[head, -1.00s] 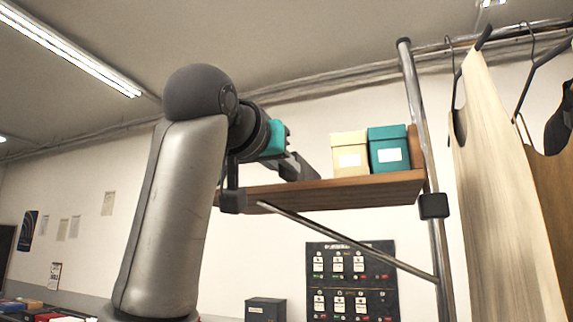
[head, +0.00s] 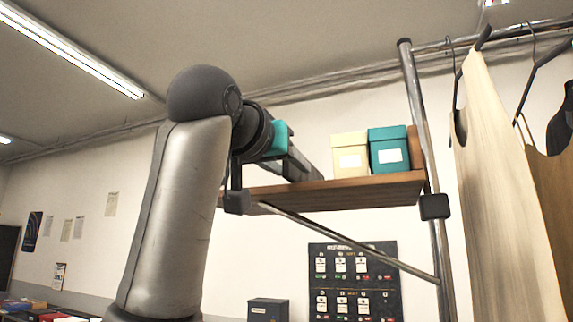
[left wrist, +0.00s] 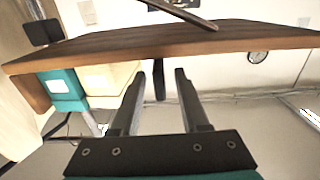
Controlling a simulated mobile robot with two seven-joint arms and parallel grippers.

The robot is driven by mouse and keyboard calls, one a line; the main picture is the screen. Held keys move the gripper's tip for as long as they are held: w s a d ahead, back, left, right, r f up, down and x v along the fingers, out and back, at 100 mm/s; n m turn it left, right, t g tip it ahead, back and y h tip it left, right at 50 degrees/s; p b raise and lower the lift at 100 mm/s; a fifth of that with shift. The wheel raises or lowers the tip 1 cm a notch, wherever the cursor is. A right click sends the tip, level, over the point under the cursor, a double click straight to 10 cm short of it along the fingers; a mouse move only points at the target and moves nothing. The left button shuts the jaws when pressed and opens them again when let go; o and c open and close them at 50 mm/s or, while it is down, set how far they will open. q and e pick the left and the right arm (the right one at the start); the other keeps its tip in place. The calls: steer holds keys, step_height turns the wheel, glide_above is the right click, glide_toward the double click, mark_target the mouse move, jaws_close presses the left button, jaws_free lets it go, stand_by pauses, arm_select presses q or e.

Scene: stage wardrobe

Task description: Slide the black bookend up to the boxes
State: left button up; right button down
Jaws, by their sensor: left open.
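In the head view a cream box (head: 350,154) and a teal box (head: 389,150) stand side by side on the wooden shelf (head: 350,189). The left wrist view looks inverted, with the cream box (left wrist: 112,78) and teal box (left wrist: 62,86) left of the fingers. A narrow dark upright piece, seemingly the black bookend (left wrist: 158,80), shows against the shelf edge, apart from the cream box. My left gripper (left wrist: 159,74) is open, its fingers on either side of that piece in the picture; contact cannot be told. In the head view my left gripper (head: 306,170) is near the cream box.
A brown upright piece (head: 415,147) stands beyond the teal box at the shelf's right end. A metal rack post (head: 417,95) and hanging garments (head: 500,190) are at the right. A diagonal brace (head: 345,240) runs under the shelf. The air above the boxes is free.

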arm_select(q)
steer(key=shift+s, duration=0.1)
steer(key=b+v, duration=0.6)
steer(key=v, duration=0.9)
